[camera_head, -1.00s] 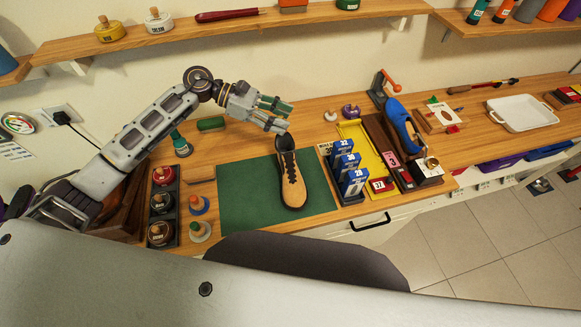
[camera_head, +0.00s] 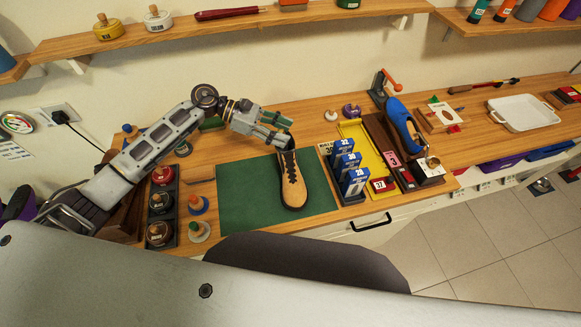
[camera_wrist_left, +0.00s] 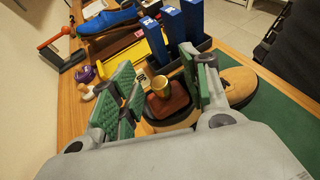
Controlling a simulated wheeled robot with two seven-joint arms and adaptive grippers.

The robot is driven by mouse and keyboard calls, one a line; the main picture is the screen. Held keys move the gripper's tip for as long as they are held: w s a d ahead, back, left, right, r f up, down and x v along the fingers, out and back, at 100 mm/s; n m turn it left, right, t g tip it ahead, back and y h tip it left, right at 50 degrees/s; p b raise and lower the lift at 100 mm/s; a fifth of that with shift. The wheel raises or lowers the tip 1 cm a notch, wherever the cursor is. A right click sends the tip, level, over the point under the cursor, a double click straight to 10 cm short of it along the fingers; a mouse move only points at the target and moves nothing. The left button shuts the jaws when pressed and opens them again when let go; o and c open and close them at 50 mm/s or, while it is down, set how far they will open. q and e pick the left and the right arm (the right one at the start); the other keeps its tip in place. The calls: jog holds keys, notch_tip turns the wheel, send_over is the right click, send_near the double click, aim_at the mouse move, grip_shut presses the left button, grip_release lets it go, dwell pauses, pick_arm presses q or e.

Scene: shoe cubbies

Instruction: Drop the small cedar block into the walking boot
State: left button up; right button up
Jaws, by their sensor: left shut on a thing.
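The walking boot (camera_head: 292,185), tan with dark laces, stands on the green mat (camera_head: 240,200) with its toe toward me. My left gripper (camera_head: 280,132) is above the boot's heel end and covers part of its opening. In the left wrist view, the gripper's green-padded fingers (camera_wrist_left: 162,92) are shut on a small red-brown block (camera_wrist_left: 172,106) with a gold knob on top, which looks like the cedar block. The block is over the boot's dark collar; whether they touch is unclear. The boot's tan toe (camera_wrist_left: 238,84) shows beside the right finger. My right gripper is not in view.
Blue boxes (camera_head: 350,170) stand in a rack right of the mat, near a yellow tray (camera_head: 364,148). A blue shoe (camera_head: 403,127) is farther right. A dark rack of round tins (camera_head: 163,205) is at left. The mat's left part is clear.

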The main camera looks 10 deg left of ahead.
pick_arm(q)
jog(key=o, duration=1)
jog(key=shift+v, duration=6)
jog(key=shift+f, duration=0.1)
